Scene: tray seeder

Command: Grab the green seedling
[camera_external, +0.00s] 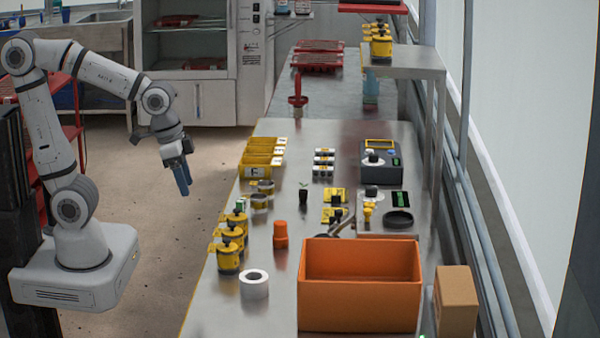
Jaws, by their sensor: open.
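Yellow bins (262,160), yellow canisters (229,252), a white tape roll (254,284) and an orange bottle (280,235) stand along the bench's left part. A large orange crate (360,318) fills the front. Instruments (381,162) stand at the right. Bare metal surrounds the seedling.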

